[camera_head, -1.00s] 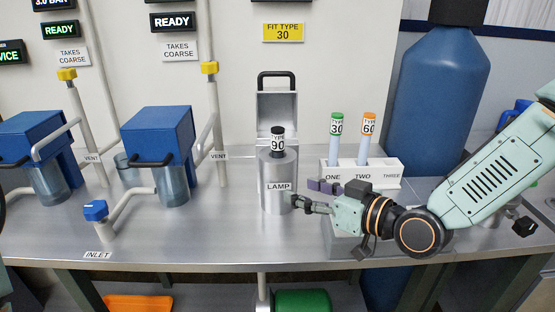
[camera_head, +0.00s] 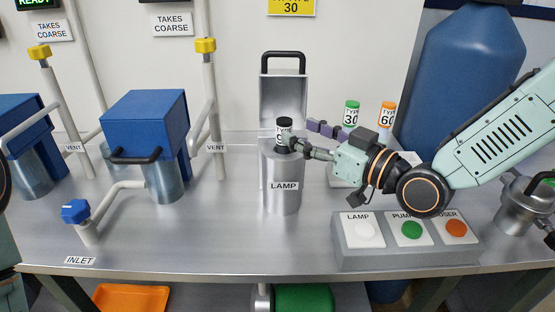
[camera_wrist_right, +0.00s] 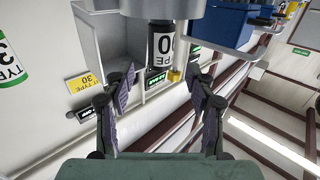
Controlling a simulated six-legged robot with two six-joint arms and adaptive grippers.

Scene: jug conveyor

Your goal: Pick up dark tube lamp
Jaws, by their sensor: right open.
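The dark tube lamp (camera_head: 284,130), with a black cap and a white "TYPE 90" label, stands upright in the top opening of the silver cylinder marked LAMP (camera_head: 283,200). Its lower part is hidden inside. My right gripper (camera_head: 300,136) is open just to the right of the tube, at about the height of its label, with one finger partly in front of it. In the right wrist view the tube (camera_wrist_right: 162,45) shows between and beyond the spread fingers of the right gripper (camera_wrist_right: 163,85). I see no contact. My left gripper is not in view.
A hinged metal lid (camera_head: 283,98) stands open behind the cylinder. A green-capped tube (camera_head: 350,114) and an orange-capped tube (camera_head: 387,115) stand behind my right gripper. A button panel (camera_head: 405,257) sits in front. Blue-topped units (camera_head: 146,122) stand left; the bench (camera_head: 190,240) between is clear.

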